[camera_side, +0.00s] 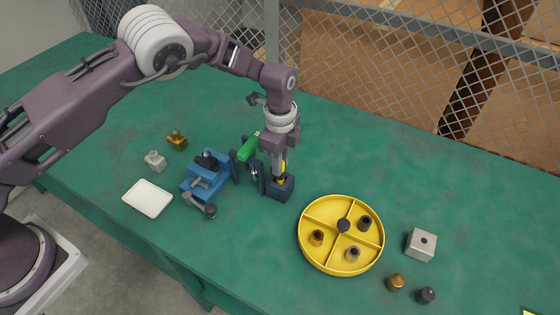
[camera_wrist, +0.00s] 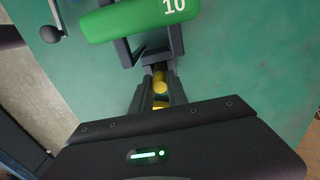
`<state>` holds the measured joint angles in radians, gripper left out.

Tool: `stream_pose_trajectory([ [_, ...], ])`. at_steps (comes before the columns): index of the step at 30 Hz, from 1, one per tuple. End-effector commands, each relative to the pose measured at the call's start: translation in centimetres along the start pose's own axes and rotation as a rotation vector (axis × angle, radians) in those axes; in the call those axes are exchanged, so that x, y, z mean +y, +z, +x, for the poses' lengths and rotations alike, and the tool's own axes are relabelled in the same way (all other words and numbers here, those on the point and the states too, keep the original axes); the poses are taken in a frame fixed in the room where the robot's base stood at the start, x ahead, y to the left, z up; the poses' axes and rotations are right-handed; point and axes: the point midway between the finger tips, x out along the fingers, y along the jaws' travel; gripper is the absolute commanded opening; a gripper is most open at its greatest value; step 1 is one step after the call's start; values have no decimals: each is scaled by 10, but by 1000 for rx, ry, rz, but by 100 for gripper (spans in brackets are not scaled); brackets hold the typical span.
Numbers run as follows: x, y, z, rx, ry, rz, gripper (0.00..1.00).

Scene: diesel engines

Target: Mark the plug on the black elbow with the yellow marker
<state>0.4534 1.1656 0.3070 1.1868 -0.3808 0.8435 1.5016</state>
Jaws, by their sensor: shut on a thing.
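My gripper (camera_side: 281,172) points straight down at the dark blue block (camera_side: 279,188) and is shut on the yellow marker (camera_side: 284,167). The marker also shows between the fingers in the wrist view (camera_wrist: 160,87). Its lower end is at the block; I cannot tell how deep it sits in it. A dark fitting (camera_side: 207,158), which looks like the black elbow, is at the top of the blue vise (camera_side: 198,188), left of my gripper. Its plug is too small to make out.
A green piece marked 10 (camera_side: 249,147) rests on a dark rack close left of my gripper. A yellow divided tray (camera_side: 304,249) with several plugs stands right. A grey block (camera_side: 421,245), brass elbow (camera_side: 177,141), grey elbow (camera_side: 155,161) and white pad (camera_side: 147,198) are around.

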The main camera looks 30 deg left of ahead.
Motion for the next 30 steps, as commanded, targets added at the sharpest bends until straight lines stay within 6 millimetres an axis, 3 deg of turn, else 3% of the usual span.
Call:
stream_pose_trajectory([
  [4, 0, 0, -7, 1, -1, 0, 0],
  [21, -1, 0, -81, 2, -3, -1, 0],
  [30, 0, 0, -90, 0, 0, 0, 0],
])
